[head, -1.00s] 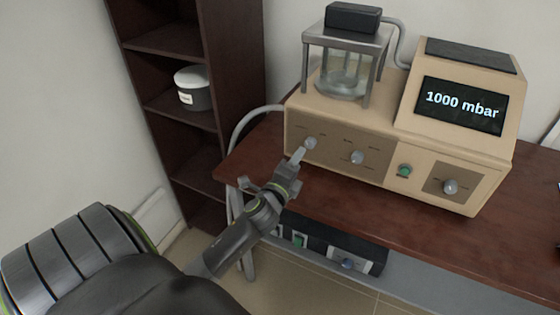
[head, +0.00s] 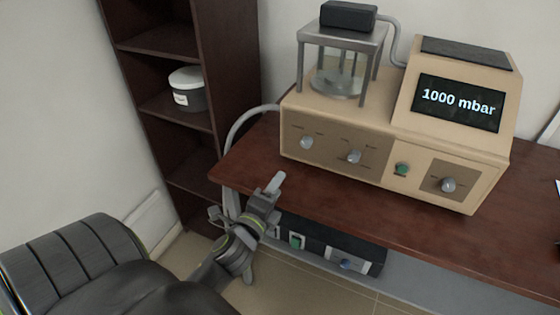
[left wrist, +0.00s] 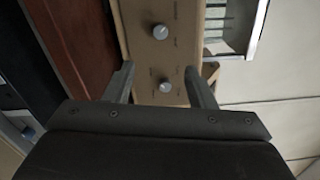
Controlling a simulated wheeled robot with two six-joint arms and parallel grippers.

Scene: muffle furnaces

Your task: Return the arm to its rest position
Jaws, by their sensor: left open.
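My left gripper (head: 273,186) is open and empty, in front of the table's front edge and below the beige device (head: 400,95). It is apart from the device's left knob (head: 306,142). In the left wrist view, the two fingers (left wrist: 160,85) stand spread, with the device's front panel and two knobs (left wrist: 160,32) beyond them. My left arm (head: 232,255) comes in from the lower left. My right gripper is not in view.
The device stands on a dark wooden table (head: 330,195) and its display reads 1000 mbar. A black unit (head: 330,248) with a green switch sits under the tabletop. A dark shelf (head: 225,80) holding a white-lidded jar (head: 188,90) stands at the left.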

